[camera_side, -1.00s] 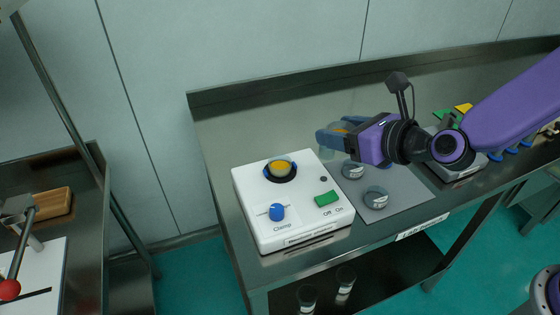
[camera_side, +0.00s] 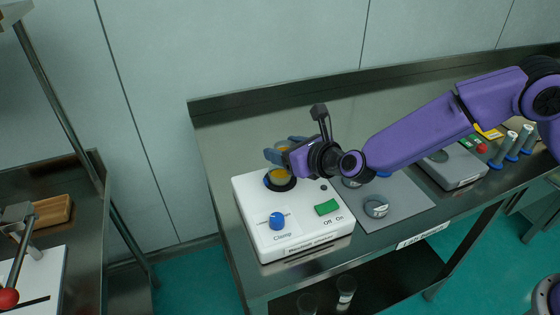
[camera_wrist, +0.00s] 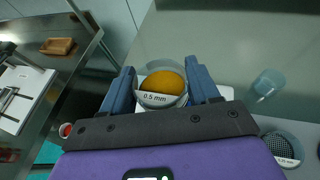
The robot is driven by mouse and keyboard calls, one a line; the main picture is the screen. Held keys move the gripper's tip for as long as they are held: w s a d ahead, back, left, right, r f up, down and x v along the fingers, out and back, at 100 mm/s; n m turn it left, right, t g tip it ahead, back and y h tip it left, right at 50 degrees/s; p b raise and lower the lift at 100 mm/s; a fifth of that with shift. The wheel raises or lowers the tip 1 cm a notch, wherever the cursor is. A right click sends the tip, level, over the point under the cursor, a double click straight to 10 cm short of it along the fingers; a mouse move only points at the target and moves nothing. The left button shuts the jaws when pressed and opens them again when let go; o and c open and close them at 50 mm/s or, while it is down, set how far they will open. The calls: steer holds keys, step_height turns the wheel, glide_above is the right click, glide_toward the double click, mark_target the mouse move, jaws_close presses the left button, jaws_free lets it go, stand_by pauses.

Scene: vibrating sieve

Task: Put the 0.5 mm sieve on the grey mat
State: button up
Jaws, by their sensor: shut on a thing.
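My gripper (camera_side: 283,150) is shut on the 0.5 mm sieve (camera_wrist: 160,98), a clear ring with a white label and orange material inside. Its fingers grip it from both sides in the wrist view. In the side view it is above the white shaker (camera_side: 310,225), over a yellow-filled part (camera_side: 279,176) seated in the shaker's dark round holder. Whether the two touch I cannot tell. The grey mat (camera_side: 407,192) lies right of the shaker. A grey round piece (camera_side: 376,207) stands at its front, and another (camera_side: 351,182) is partly hidden by my wrist.
The shaker has a blue clamp knob (camera_side: 277,221) and a green switch (camera_side: 327,207). A clear cup (camera_wrist: 268,84) and a meshed round piece (camera_wrist: 284,147) show in the wrist view. A grey device (camera_side: 455,167) stands right of the mat. The bench behind is clear.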

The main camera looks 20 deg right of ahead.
steer(key=shift+w+a+f, duration=0.2)
steer(key=shift+w+f, duration=0.05)
steer(key=shift+f, duration=0.1)
steer(key=f, duration=0.3)
steer(key=shift+w+a, duration=0.25)
steer(key=shift+w, duration=0.1)
steer(key=shift+f, duration=0.35)
steer(key=shift+f, duration=0.1)
steer(key=o, duration=1.1)
steer(key=shift+f, duration=0.1)
steer(key=shift+c, duration=0.2)
steer(key=v, duration=1.7)
steer(key=shift+d+r, duration=0.2)
steer(key=shift+r, duration=0.1)
steer(key=shift+d, duration=0.1)
